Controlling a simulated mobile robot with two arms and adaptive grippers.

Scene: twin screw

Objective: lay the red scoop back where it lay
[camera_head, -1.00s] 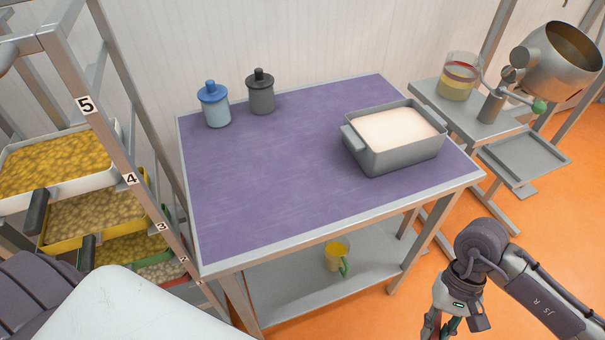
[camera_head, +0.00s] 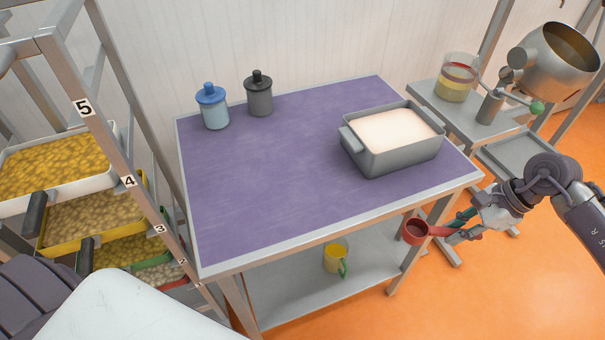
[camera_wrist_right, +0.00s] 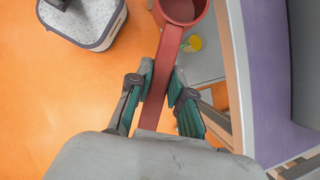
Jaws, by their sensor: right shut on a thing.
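The red scoop (camera_head: 414,231) is held by my right gripper (camera_head: 461,226), near the front right corner of the table. In the right wrist view the gripper (camera_wrist_right: 160,92) is shut on the scoop's handle (camera_wrist_right: 158,85), and the round cup of the scoop (camera_wrist_right: 183,10) points away from the gripper at the top. The inside of the cup looks empty. The purple table top (camera_head: 270,175) has a wide bare area at its middle and front left. My left gripper is not in view.
A grey bin of pale powder (camera_head: 385,158) stands on the table's right side. A blue-lidded jar (camera_head: 212,108) and a dark jar (camera_head: 259,95) stand at the back left. A yellow cup (camera_head: 336,257) with a green handle sits on the lower shelf (camera_head: 280,290). A rack of trays stands left.

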